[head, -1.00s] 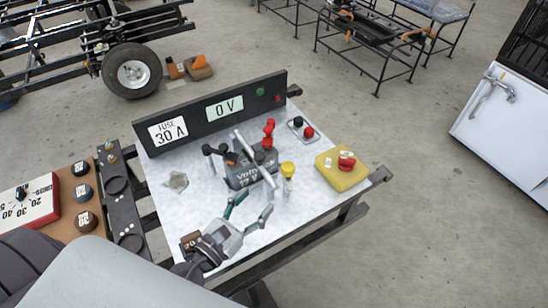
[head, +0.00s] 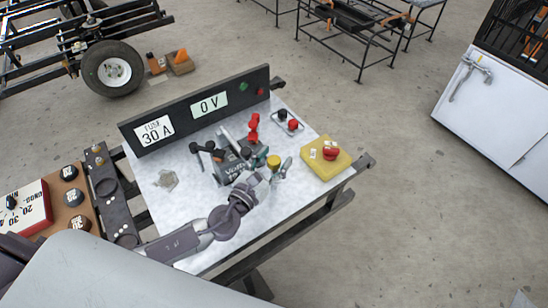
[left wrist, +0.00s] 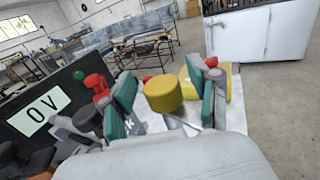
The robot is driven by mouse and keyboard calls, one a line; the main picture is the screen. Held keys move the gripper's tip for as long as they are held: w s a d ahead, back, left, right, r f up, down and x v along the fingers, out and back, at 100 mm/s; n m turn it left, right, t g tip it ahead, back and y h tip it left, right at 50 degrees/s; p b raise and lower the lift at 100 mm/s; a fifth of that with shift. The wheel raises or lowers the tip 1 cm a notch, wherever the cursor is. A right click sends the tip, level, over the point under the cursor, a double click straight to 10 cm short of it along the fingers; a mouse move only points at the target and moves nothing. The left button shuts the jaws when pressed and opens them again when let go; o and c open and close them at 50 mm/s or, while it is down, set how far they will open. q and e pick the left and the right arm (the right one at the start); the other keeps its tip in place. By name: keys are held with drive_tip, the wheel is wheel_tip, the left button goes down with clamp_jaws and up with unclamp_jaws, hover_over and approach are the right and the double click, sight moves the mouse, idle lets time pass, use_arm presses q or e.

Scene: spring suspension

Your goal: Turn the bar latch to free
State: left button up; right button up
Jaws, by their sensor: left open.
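A yellow cylindrical knob (head: 273,161) stands at the right front of the battery (head: 232,168) on the white-topped bench; I take it as the handle of the bar latch. It also shows in the left wrist view (left wrist: 163,93), on a light stem. My left gripper (head: 271,169) is open, with its fingers on either side of the knob. In the left wrist view the teal pads of the left gripper (left wrist: 166,100) stand apart, with gaps to the knob. The hand hides much of the battery and bar. My right gripper is out of view.
A black panel (head: 184,119) reading 30 A and 0 V stands along the bench's back. A yellow box with a red button (head: 326,158) sits close on the right. Red clamps (head: 254,126) and black clamps (head: 206,149) stand by the battery.

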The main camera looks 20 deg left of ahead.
use_arm(q)
drive_tip(key=shift+c, duration=1.3)
clamp_jaws()
drive_tip(key=shift+d+r+n+y+p, duration=0.1)
drive_tip(key=shift+r+n+y+p, duration=0.1)
drive_tip(key=shift+n+y+p, duration=0.4)
drive_tip(key=shift+n+t+y+p, duration=0.3)
drive_tip(key=shift+n+y+p, duration=0.1)
drive_tip(key=shift+y, duration=0.5)
drive_tip(key=n+y, duration=0.1)
drive_tip(key=y, duration=0.1)
drive_tip(key=shift+f+n+y, duration=0.15)
drive_tip(key=shift+n+y, duration=0.65)
drive_tip(key=shift+y, duration=0.3)
